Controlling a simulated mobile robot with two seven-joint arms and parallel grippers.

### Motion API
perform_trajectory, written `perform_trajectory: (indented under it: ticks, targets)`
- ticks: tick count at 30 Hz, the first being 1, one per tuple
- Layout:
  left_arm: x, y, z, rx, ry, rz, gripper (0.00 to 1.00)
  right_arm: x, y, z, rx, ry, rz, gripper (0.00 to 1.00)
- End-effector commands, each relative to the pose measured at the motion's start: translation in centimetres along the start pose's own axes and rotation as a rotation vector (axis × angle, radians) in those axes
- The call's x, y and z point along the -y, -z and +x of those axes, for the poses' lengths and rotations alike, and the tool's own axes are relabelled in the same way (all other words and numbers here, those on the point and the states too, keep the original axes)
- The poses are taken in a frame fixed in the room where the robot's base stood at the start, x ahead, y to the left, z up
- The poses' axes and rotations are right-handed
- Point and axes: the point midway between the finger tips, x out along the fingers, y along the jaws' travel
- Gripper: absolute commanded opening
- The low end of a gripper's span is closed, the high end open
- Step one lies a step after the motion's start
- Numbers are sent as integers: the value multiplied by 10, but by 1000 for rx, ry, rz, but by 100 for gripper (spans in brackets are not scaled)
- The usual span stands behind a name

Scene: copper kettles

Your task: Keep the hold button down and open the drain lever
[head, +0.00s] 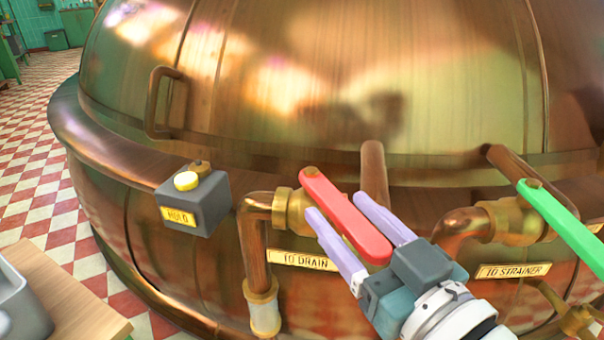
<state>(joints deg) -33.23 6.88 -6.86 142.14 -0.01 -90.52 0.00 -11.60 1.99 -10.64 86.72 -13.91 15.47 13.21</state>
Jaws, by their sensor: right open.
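The drain lever (346,214) is a red bar on a brass valve, above a plate reading TO DRAIN (303,260). It slants from its pivot at upper left down to the right. My right gripper (352,223) is open, with its two purple fingers on either side of the red lever. Whether the fingers touch it I cannot tell. My left gripper is not in view.
A green lever (560,222) sits on the valve to the right, above a TO STRAINER plate (513,271). The large copper kettle (300,90) fills the back. A wooden table (70,300) with a grey container (22,305) stands at lower left.

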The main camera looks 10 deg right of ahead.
Motion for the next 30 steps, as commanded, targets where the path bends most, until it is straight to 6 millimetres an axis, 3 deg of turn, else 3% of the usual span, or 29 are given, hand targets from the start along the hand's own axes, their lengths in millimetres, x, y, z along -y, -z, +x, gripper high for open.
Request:
perform_trajectory:
  ticks: [9, 26, 30]
  targets:
    - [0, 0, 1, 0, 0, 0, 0, 0, 0, 4, 0, 0, 0, 65]
    - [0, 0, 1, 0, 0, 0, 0, 0, 0, 4, 0, 0, 0, 2]
    - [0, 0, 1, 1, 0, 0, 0, 0, 0, 4, 0, 0, 0, 0]
